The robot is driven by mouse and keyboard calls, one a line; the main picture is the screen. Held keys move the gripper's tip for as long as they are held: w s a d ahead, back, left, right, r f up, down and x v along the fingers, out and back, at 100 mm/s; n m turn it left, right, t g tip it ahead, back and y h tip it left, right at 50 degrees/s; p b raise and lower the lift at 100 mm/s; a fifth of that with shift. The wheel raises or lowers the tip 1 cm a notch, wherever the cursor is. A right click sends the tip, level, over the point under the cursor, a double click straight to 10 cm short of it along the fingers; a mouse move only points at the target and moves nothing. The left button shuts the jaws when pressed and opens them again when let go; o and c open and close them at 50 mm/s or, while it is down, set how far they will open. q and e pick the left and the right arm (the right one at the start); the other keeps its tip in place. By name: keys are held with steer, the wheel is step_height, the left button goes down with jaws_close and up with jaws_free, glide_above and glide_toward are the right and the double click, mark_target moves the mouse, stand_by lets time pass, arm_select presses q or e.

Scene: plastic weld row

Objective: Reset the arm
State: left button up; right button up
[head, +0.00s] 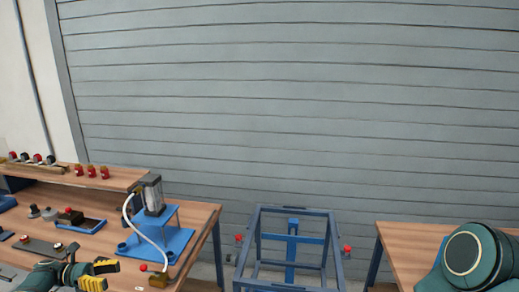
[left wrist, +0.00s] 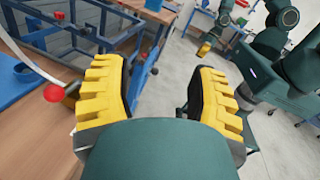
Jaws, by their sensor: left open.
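My left gripper (head: 98,275) is at the lower left of the head view, over the front of the left workbench. In the left wrist view its yellow ridged fingers (left wrist: 160,95) stand wide apart with nothing between them. Part of my other arm (head: 472,258) shows at the lower right of the head view, teal with a round joint cover. The right gripper's fingers do not show in the head view; a small yellow piece at the top of the left wrist view is too small to judge.
The left wooden workbench (head: 205,215) carries a blue press fixture (head: 158,240) with a white hose, a red-topped button box (head: 158,279) and small parts. A blue frame (head: 290,212) stands in the middle, with a second wooden table (head: 398,240) to its right. A grey slatted shutter (head: 300,100) closes the back.

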arm_select(q)
steer(key=w+d+f+y, duration=0.2)
steer(key=w+d+f, duration=0.3)
steer(key=d+f, duration=0.45)
steer(key=s+d+f+m+g+y, duration=0.1)
steer(key=s+d+f+m+y, duration=0.1)
steer(key=d+f, duration=0.35)
steer(key=s+d+f+m+g+y, duration=0.2)
steer(key=d+f, duration=0.1)
steer(key=d, duration=0.6)
steer(key=s+d+f+m+g+y, duration=0.1)
steer(key=s+d+f+m+y, duration=0.5)
steer(key=s+d, duration=0.45)
steer(key=s+d+r+m+t+y, duration=0.1)
steer(key=s+d+r+m+y, duration=0.1)
steer(key=s+m, duration=1.1)
step_height(320, 180, down, 5)
steer(key=w+d+n+t+b, duration=0.2)
steer(key=b, duration=0.8)
steer(key=shift+w+n, duration=0.3)
steer(key=shift+w, duration=0.05)
